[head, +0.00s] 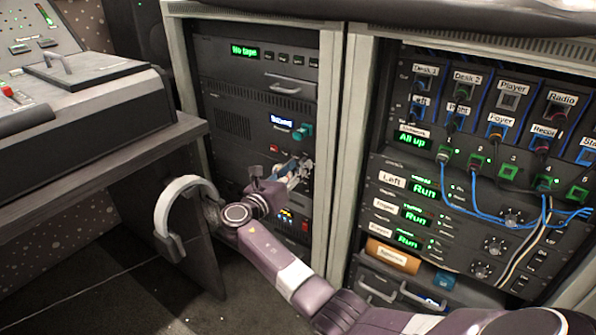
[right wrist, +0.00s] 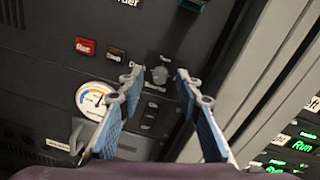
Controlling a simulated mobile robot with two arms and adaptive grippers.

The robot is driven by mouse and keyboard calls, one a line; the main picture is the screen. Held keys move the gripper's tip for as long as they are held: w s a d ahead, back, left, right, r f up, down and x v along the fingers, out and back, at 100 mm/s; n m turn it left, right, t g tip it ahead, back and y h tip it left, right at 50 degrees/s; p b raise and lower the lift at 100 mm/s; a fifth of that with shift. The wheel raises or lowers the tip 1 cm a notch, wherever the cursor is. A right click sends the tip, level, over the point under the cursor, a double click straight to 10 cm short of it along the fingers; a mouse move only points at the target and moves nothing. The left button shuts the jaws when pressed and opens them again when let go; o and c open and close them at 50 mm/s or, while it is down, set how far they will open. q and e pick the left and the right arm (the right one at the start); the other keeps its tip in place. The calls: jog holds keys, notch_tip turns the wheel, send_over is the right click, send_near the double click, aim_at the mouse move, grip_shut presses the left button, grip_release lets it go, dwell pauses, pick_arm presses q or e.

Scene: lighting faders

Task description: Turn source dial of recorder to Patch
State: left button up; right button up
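The recorder (head: 240,150) fills the left rack, with a green "No tape" display (head: 244,51) at its top. In the right wrist view, a small grey dial (right wrist: 160,75) sits on the dark panel, with tiny labels around it too blurred to read surely. My right gripper (head: 298,170) is at the recorder's front. Its blue-padded fingers are open (right wrist: 160,84), one on each side of the dial in the picture, with gaps showing. In the head view the gripper hides the dial. My left gripper is out of view.
A red button (right wrist: 86,47) and a round gauge (right wrist: 96,97) are left of the dial. A teal part (head: 303,130) juts out above my gripper. The right rack (head: 375,150) holds patch cables. Headphones (head: 178,205) hang by the desk (head: 100,165).

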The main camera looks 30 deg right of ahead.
jog(key=shift+w+d, duration=0.15)
jog(key=shift+d, duration=0.15)
grip_shut()
